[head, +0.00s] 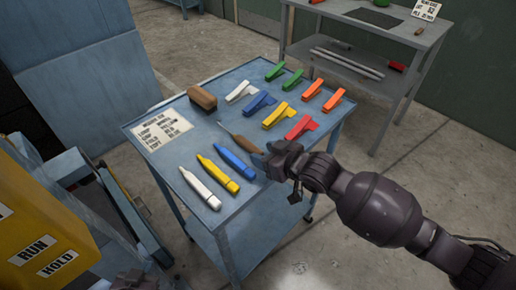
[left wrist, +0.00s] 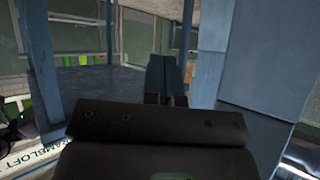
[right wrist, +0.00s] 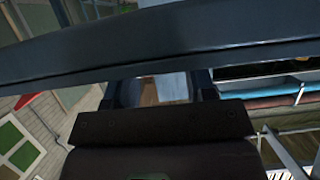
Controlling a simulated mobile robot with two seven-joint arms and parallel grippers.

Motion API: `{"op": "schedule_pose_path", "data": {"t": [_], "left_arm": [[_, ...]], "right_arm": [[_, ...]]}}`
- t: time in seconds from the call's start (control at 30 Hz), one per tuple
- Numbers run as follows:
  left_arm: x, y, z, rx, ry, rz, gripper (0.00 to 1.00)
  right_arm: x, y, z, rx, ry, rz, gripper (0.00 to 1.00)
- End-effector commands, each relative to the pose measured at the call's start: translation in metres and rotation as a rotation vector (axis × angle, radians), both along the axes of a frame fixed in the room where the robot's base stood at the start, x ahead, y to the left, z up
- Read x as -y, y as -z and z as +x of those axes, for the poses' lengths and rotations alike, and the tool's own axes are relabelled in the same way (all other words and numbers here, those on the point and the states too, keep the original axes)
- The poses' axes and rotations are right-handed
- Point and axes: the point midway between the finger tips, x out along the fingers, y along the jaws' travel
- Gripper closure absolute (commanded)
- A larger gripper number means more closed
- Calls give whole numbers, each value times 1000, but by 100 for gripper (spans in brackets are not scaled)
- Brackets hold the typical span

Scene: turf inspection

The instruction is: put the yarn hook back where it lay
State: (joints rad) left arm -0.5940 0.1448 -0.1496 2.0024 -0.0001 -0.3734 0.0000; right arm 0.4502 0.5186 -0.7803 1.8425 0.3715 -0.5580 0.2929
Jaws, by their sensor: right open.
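The yarn hook (head: 246,143), with a brown wooden handle and a thin metal shaft, lies on the blue cart top (head: 213,117), its shaft pointing up and left. My right gripper (head: 268,160) is at the handle's end, near the cart's right edge. In the right wrist view its fingers (right wrist: 163,88) are apart, with something brown between them, partly hidden by a dark blue bar. I cannot tell whether the fingers touch the handle. My left gripper's fingers (left wrist: 167,77) are together with nothing visible between them.
White, yellow and blue markers (head: 218,172) lie left of the hook. Coloured clips (head: 300,127), a brown block (head: 202,98) and a label card (head: 162,128) share the top. A grey shelf table (head: 360,65) stands behind; a yellow RUN/HOLD panel (head: 40,225) is at lower left.

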Motion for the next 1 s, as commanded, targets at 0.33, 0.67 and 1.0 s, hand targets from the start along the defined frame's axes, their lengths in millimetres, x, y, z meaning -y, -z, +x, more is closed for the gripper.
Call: {"op": "schedule_pose_path", "data": {"t": [0.33, 0.67, 1.0], "left_arm": [[-1, -3, -6, -9, -5, 0, 100], [-1, -8, -4, -4, -5, -1, 100], [0, -11, 0, 6, -3, -2, 100]], "right_arm": [[43, -31, -40, 10, 0, 3, 50], [57, -40, -54, 12, -1, 6, 50], [62, -29, -59, 8, 38, 30, 50]]}}
